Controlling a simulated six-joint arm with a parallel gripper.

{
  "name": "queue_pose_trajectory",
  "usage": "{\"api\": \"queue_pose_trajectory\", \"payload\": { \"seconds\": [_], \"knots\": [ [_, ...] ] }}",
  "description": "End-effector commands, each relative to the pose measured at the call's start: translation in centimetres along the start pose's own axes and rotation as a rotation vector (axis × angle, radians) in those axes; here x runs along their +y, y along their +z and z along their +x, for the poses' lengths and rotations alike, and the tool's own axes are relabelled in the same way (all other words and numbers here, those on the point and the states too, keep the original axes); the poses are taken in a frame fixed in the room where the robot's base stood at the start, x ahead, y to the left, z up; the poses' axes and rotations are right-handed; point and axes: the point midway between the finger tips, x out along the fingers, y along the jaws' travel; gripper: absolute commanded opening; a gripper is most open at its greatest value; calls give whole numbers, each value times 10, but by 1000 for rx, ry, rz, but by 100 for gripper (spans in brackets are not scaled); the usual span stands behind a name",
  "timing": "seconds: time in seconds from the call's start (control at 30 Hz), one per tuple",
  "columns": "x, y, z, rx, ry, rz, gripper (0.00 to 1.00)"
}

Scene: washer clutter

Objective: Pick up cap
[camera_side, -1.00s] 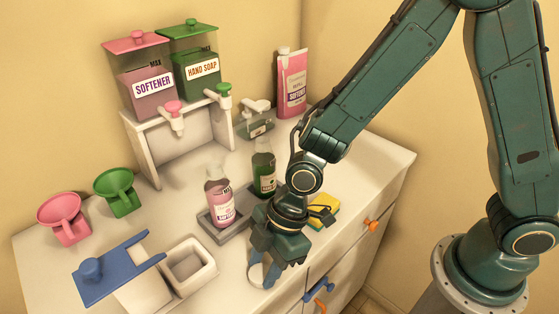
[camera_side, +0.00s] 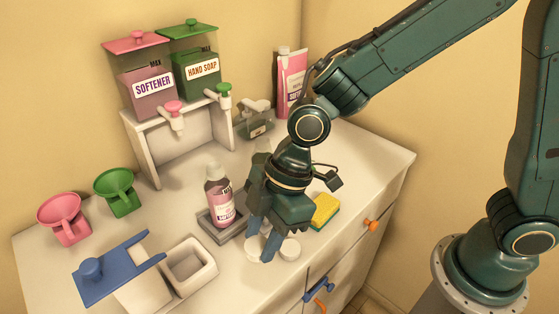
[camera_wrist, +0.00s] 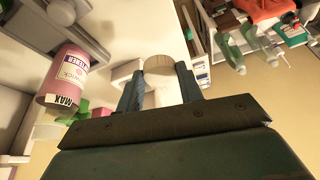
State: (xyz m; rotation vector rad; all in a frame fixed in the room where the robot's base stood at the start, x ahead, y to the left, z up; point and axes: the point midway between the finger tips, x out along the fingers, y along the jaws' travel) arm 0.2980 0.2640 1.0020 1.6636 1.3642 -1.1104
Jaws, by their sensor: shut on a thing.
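My gripper (camera_side: 260,257) is low over the front of the white cabinet top, fingers pointing down. It is shut on a white cap (camera_side: 258,247), partly hidden by the blue-grey fingers. In the wrist view a round, pale ribbed cap (camera_wrist: 160,63) shows between the fingertips of my gripper (camera_wrist: 160,75). Whether it touches the top is hard to tell. A second round white cap (camera_side: 290,248) lies just right of the fingers. The pink softener bottle (camera_side: 221,207) stands upright left of my gripper, and it also shows in the wrist view (camera_wrist: 67,77).
The grey tray (camera_side: 222,232) under the bottle is close on the left. A yellow sponge (camera_side: 325,207) lies to the right. A white open box (camera_side: 190,265) and blue lid (camera_side: 118,267) are front left. Dispensers on a white stand (camera_side: 145,140) rise behind. The right cabinet top is clear.

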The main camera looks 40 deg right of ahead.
Motion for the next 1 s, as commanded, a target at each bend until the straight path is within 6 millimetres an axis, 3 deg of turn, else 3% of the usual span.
{"api": "queue_pose_trajectory", "payload": {
  "seconds": [0.2,0.5,0.7,1.0],
  "knots": [
    [1,-20,-48,4,4,-1,16],
    [1,-38,-90,1,1,0,16],
    [0,-43,-102,1,0,0,16],
    [0,-43,-104,0,-1,0,16]
  ]
}}
